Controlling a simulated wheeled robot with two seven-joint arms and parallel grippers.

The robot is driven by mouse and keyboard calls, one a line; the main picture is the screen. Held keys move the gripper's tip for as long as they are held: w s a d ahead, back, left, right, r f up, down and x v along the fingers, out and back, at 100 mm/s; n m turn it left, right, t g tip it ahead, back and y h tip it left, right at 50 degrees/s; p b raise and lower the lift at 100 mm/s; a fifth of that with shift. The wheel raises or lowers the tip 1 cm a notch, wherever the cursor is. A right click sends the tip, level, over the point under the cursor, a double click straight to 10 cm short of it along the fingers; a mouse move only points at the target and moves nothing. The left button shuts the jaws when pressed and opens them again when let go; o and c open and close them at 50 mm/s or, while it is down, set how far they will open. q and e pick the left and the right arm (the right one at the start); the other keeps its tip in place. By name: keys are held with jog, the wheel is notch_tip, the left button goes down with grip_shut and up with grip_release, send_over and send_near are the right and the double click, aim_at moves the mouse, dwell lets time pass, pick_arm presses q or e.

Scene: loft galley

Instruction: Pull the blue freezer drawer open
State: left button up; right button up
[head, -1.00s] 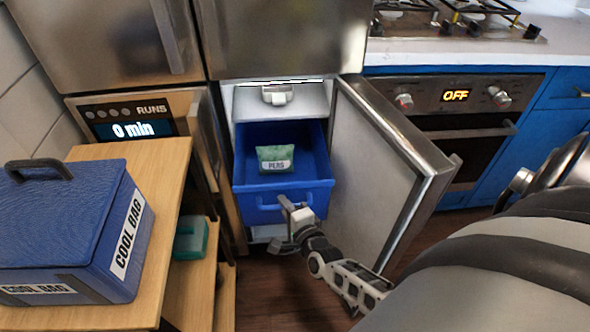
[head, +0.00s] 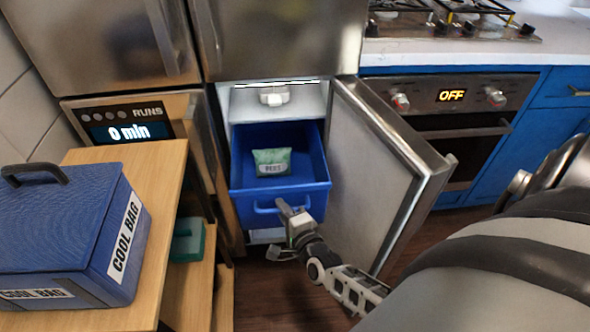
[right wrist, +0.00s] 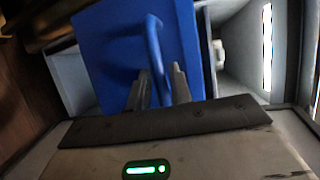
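The blue freezer drawer (head: 240,203) stands well out of the freezer compartment, with its inside showing. It also shows in the right wrist view (right wrist: 105,45). A green bag of peas (head: 271,162) lies in it. Its blue handle (head: 264,210) runs across the front, and it also shows in the right wrist view (right wrist: 153,40). My right gripper (head: 287,212) is at the handle. In the right wrist view its two fingers (right wrist: 160,88) stand close on either side of the handle bar, shut on it. My left gripper is not in view.
The freezer door (head: 365,180) stands open to the right of the drawer. A wooden stand (head: 163,190) with a blue cool bag (head: 60,230) is at the left. A teal box (head: 187,240) sits on its lower shelf. The oven (head: 460,125) is behind the door.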

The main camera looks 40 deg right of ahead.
pick_arm(q)
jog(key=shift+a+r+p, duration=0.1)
jog(key=shift+p, duration=0.35)
pick_arm(e)
jog(key=v, duration=1.5)
jog(key=shift+s, duration=0.25)
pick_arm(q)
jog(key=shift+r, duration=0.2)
